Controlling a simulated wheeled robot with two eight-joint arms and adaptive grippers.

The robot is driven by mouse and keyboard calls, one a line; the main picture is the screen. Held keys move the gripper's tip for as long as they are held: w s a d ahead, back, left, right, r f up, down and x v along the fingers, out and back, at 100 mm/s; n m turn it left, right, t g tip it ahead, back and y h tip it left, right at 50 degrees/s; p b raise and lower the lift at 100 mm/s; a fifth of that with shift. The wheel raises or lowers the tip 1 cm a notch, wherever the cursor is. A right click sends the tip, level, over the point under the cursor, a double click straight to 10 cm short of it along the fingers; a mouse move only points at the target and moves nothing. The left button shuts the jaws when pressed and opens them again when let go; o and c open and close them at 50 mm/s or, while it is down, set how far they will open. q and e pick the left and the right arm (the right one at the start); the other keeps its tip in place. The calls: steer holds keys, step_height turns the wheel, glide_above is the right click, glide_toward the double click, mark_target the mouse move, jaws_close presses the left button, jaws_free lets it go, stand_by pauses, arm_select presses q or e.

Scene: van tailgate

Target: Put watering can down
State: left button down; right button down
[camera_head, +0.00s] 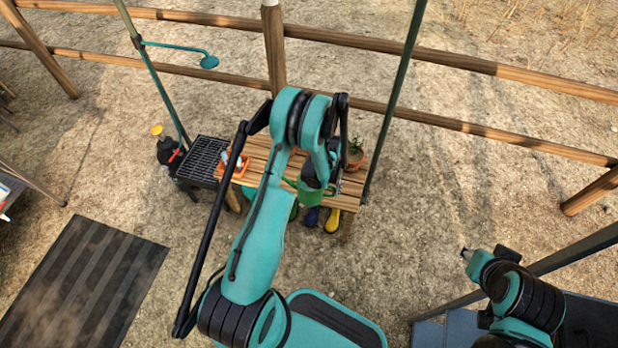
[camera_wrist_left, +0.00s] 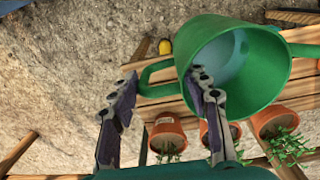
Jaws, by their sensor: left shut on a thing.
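The green watering can (camera_head: 310,194) is at the near edge of the slatted wooden table (camera_head: 258,150), partly hidden by my left arm. In the left wrist view the can (camera_wrist_left: 262,88) is large, with its open mouth facing the camera and its green handle (camera_wrist_left: 152,76) reaching left. My left gripper (camera_wrist_left: 162,82) is shut on the can, with the handle between its fingers and one finger in front of the can's mouth. I cannot tell whether the can touches the table. My right gripper (camera_head: 468,254) is far from it at the lower right, too small to read.
A potted plant (camera_head: 355,158) stands at the table's right end, and an orange tray (camera_head: 240,168) lies at its left. Several terracotta pots (camera_wrist_left: 168,134) show in the wrist view. Yellow boots (camera_head: 333,220) stand below the table. A black grated stand (camera_head: 203,157) adjoins its left side.

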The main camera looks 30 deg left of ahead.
arm_select(q)
steer(key=shift+w+d+f, duration=0.1)
steer(key=shift+w+f, duration=0.05)
steer(key=shift+f, duration=0.15)
steer(key=w+a+f+b, duration=0.2)
steer(key=w+f, duration=0.1)
steer(key=w+a+f+b, duration=0.2)
steer(key=w+f, duration=0.1)
steer(key=f, duration=0.1)
steer(key=w+a+f+b, duration=0.2)
steer(key=w+f, duration=0.1)
steer(key=f, duration=0.1)
steer(key=shift+w, duration=0.2)
steer(key=shift+r, duration=0.1)
steer(key=c, duration=0.8)
jaws_free()
steer(key=shift+o, duration=0.2)
